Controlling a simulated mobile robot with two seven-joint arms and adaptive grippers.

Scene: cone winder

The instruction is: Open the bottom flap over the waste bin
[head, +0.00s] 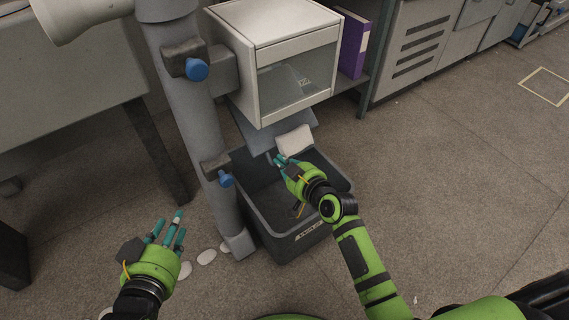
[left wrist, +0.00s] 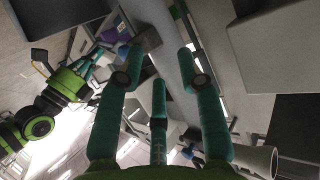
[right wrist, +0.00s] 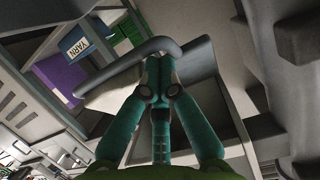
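The bottom flap (head: 268,136) is a blue-grey plate hanging tilted under the white box with a window (head: 290,75). The dark grey waste bin (head: 290,240) stands below it. My right gripper (head: 280,161) is at the flap's lower edge, above the bin. In the right wrist view the flap (right wrist: 198,62) carries a bent grey handle (right wrist: 135,56). My right fingers are drawn together at this handle and seem shut on it; the exact contact is hidden. My left gripper (head: 172,228) is open and empty, low at the left, away from the flap.
A white block-like piece (head: 295,140) shows beside the flap, over the bin. A grey column (head: 195,120) with blue knobs stands left of the bin. Pale discs (head: 206,257) lie on the floor near its foot. Floor to the right is clear.

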